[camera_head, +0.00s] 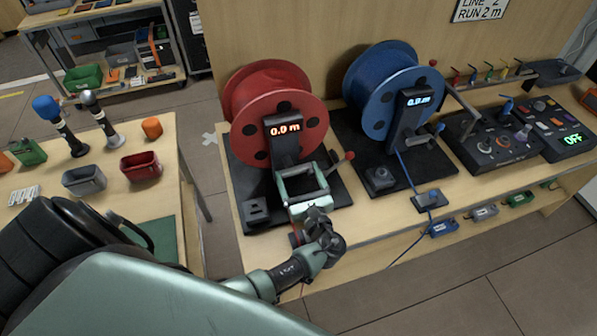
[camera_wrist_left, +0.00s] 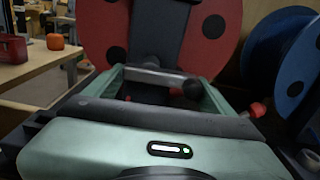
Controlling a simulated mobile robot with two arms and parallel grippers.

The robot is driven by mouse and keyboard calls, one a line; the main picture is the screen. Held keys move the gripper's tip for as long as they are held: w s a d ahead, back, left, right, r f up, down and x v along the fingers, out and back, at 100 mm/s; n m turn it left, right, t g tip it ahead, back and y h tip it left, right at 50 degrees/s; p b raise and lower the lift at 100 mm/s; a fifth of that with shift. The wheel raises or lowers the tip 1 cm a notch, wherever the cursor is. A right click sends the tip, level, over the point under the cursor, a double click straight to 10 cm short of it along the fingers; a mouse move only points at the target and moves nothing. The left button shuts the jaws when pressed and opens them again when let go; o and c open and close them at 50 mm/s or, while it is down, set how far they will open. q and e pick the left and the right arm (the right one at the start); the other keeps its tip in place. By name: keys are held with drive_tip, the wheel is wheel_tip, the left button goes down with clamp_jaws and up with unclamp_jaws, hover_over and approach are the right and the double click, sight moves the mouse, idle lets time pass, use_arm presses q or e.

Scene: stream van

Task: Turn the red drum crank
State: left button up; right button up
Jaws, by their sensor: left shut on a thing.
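The red drum (camera_head: 268,88) stands on a black base at the left end of the bench. The display (camera_head: 282,130) on its post reads 0.0 m. The fingers partly hide the crank. My right gripper is not in view.
A blue drum (camera_head: 385,85) with its own crank stands close to the right. A control console (camera_head: 490,140) and a panel reading OFF (camera_head: 560,130) are farther right. A side table with a red bin (camera_head: 141,168) and a grey bin (camera_head: 84,180) is at left.

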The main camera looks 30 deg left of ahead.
use_arm(q)
drive_tip(key=shift+s+f+m, duration=0.1)
drive_tip(key=shift+f+m, duration=0.1)
drive_tip(key=shift+m, duration=0.2)
drive_tip(key=o, duration=1.2)
drive_tip(key=shift+r, duration=0.1)
drive_tip(key=shift+o, duration=0.2)
drive_tip(key=shift+d, duration=0.1)
drive_tip(key=b+v, duration=0.1)
drive_tip(key=v, duration=0.6)
drive_tip(key=shift+s+d+b, duration=0.2)
drive_tip(key=shift+s+b, duration=0.1)
drive_tip(key=shift+b, duration=0.1)
drive_tip(key=shift+d, duration=0.1)
